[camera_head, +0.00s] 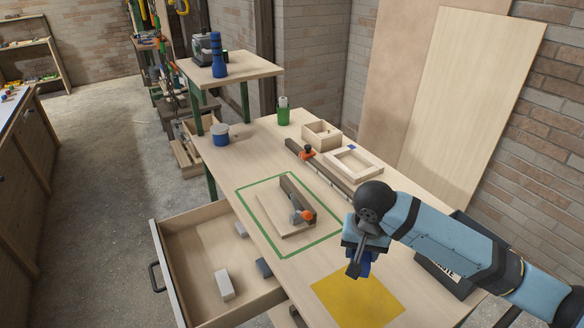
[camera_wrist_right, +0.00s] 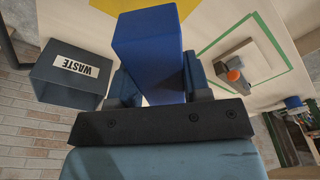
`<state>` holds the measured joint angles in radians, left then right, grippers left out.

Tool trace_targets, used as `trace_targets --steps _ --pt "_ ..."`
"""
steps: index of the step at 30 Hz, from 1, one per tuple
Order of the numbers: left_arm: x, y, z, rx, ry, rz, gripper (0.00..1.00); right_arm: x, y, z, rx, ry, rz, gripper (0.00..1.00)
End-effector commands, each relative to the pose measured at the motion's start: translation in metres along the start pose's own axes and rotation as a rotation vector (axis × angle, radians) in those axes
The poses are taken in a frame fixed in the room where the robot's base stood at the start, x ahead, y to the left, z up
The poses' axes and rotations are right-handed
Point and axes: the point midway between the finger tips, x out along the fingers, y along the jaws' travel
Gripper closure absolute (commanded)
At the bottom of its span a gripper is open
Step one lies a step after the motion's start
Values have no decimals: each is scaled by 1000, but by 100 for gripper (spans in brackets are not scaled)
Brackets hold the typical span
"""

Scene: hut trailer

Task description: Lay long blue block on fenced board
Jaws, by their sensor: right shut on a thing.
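The long blue block (camera_wrist_right: 152,55) is held in my right gripper (camera_wrist_right: 155,98), whose fingers are shut on its sides. In the head view a bit of the block (camera_head: 364,266) shows beneath the right gripper (camera_head: 357,262), which is above the table near the yellow patch. The fenced board (camera_head: 272,214) lies inside a green outline, to the left of the gripper. A brown bar with an orange knob stands along its right side, and a small grey piece is by the knob. The board also shows in the wrist view (camera_wrist_right: 226,62). My left gripper is not in view.
An open drawer (camera_head: 188,234) at the left holds several small blocks. A yellow patch (camera_head: 355,300) is at the front of the table. A dark bin marked WASTE (camera_head: 440,272) is partly behind my arm. A wooden frame (camera_head: 372,172) and a long bar (camera_head: 325,172) lie behind the board.

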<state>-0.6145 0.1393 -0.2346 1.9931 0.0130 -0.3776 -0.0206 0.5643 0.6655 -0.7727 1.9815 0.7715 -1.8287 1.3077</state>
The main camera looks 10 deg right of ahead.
Motion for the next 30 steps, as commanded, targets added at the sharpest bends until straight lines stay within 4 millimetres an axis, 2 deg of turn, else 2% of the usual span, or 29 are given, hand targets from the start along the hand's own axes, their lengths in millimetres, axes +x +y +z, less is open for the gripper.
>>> trace_targets --steps 7,12,30 --pt "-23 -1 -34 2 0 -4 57 -54 4 9 -243 -1 -31 84" --pt "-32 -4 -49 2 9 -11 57 -76 6 17 -405 0 -51 84" --pt "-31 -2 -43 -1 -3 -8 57 -77 6 19 -441 1 -54 84"
